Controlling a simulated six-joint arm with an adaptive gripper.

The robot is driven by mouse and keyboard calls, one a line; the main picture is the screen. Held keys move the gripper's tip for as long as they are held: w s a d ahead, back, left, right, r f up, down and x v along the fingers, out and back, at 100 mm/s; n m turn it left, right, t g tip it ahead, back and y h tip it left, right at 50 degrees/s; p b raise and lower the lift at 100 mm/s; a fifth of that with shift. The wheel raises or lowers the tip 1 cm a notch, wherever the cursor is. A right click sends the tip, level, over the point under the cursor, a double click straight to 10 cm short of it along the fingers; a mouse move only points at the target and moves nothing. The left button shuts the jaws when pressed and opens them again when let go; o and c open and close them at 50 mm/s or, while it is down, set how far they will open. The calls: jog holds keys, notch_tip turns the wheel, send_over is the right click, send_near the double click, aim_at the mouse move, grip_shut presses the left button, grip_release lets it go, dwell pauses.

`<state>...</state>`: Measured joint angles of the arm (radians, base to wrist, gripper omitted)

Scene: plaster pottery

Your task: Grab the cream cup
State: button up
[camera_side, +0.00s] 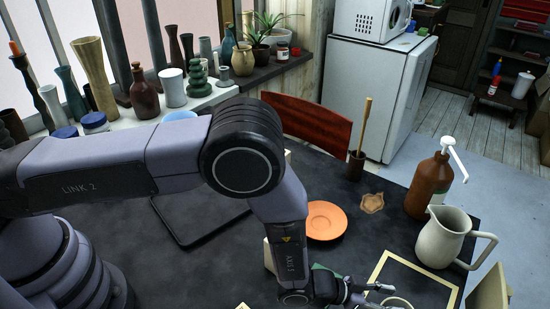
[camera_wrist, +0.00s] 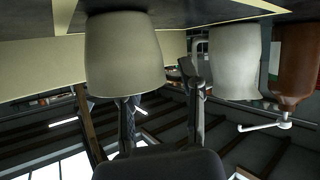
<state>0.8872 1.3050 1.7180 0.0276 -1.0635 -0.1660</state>
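The cream cup (camera_wrist: 124,55) is large and close in the wrist view, which is upside down. In the side view only its rim (camera_side: 398,302) shows at the bottom edge. My gripper (camera_side: 372,293) is low over the table beside the cup. In the wrist view my gripper (camera_wrist: 160,95) has its two fingers apart. One finger runs up to the cup's rim and its tip is hidden by the cup; I cannot tell whether it is inside or behind. The other finger is beside the cup, with a gap between them.
A cream pitcher (camera_side: 445,238) and a brown pump bottle (camera_side: 429,185) stand at the table's right. An orange saucer (camera_side: 326,220) and a small tan dish (camera_side: 372,203) lie behind my gripper. A cream frame (camera_side: 378,264) lies around the cup's area.

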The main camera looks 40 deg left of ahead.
grip_shut()
jog(key=shift+r, duration=0.15)
dwell(0.4)
